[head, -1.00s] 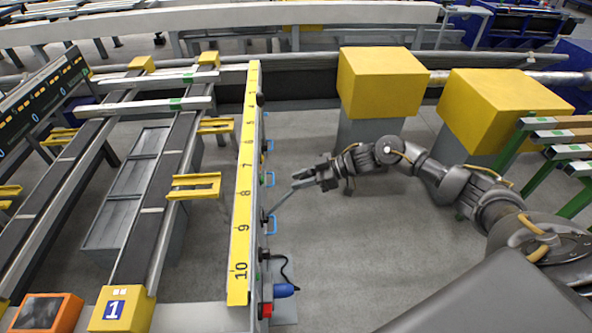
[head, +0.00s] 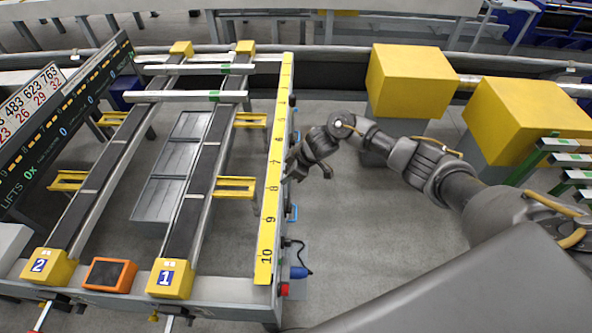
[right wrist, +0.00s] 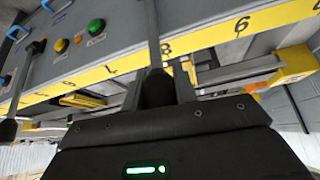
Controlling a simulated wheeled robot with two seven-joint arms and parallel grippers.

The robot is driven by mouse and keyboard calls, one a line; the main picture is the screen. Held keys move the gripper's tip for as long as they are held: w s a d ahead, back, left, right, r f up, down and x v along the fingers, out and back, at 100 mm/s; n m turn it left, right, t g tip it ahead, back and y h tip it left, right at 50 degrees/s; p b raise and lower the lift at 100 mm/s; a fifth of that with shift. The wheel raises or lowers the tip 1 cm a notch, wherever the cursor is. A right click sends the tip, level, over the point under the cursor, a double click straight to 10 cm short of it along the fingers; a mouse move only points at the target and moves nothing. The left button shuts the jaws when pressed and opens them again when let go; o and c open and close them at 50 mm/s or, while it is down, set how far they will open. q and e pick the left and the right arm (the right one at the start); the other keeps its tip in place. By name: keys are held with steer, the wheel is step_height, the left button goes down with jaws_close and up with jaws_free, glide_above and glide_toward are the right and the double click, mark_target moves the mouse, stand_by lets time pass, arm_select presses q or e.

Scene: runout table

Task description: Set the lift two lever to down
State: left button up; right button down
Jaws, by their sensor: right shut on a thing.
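My right gripper (head: 292,172) is at the outer side of the runout table, close beside the yellow number strip (head: 270,210) near mark 7. In the right wrist view, my right gripper (right wrist: 157,88) is shut on a grey lever (right wrist: 152,30), whose shaft runs up from between the fingers. The shaft is hidden behind the gripper in the head view. I cannot read a label showing which lift this lever belongs to or where its down position lies. Another black-knobbed lever (right wrist: 8,130) shows at the left of the wrist view. My left gripper is not in view.
The side panel carries a green button (right wrist: 97,26), a yellow button (right wrist: 61,46) and blue handles. A blue plug (head: 299,272) and red button (head: 284,289) are near its front end. Yellow blocks (head: 410,80) stand beyond my right arm. The floor right of the table is clear.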

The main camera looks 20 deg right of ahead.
steer(key=shift+a, duration=0.3)
steer(key=c, duration=1.1)
jaws_free()
steer(key=shift+d, duration=0.1)
steer(key=v, duration=1)
steer(key=shift+r+b, duration=0.35)
